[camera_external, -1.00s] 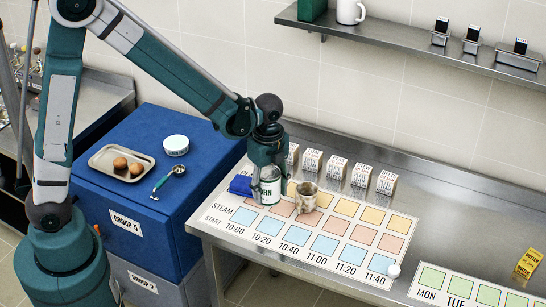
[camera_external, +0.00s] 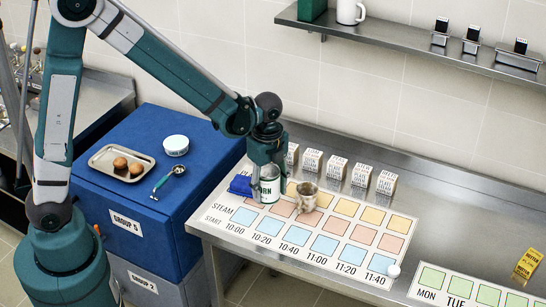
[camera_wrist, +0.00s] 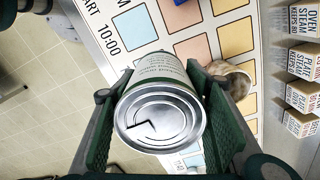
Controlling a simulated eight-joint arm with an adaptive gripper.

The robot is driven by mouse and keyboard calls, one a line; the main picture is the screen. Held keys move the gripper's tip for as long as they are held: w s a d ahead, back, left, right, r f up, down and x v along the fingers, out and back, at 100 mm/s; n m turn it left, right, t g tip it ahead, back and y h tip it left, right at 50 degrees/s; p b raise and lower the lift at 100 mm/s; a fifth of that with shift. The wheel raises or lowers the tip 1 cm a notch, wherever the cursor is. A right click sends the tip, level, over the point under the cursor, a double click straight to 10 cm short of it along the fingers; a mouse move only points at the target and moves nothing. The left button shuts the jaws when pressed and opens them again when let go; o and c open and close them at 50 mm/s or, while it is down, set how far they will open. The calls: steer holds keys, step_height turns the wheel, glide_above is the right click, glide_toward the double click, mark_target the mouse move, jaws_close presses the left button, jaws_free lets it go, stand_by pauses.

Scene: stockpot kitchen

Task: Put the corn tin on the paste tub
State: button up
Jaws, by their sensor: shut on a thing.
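The corn tin (camera_external: 270,190) is a white and green can standing upright at the left end of the steel counter, on the printed chart. My gripper (camera_external: 267,172) points down over it, with its fingers on either side. In the wrist view the tin's bare metal lid (camera_wrist: 160,122) lies between the two green finger pads, and the gripper (camera_wrist: 163,90) is shut on the tin. A white round tub with a pale lid (camera_external: 176,145), which looks like the paste tub, stands on the blue cabinet to the left. I cannot read its label.
A beige mug-like pot (camera_external: 307,197) stands close to the tin's right. A blue object (camera_external: 240,185) lies to its left. Several small labelled boxes (camera_external: 337,167) line the counter behind. A tray (camera_external: 121,162) with brown items and a scoop (camera_external: 169,181) flank the tub.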

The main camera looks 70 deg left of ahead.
steer(key=s+a+n, duration=0.1)
steer(key=a+n, duration=0.3)
steer(key=a, duration=1)
steer(key=r+n+p, duration=0.1)
steer(key=r+n, duration=0.1)
steer(key=n, duration=1.1)
glide_above(176, 142)
steer(key=shift+a+f, duration=0.1)
steer(key=shift+f, duration=0.1)
steer(key=shift+f, duration=0.15)
steer(key=shift+f, duration=2.8)
steer(key=shift+f, duration=2.05)
steer(key=shift+f+b, duration=0.15)
steer(key=shift+b, duration=0.15)
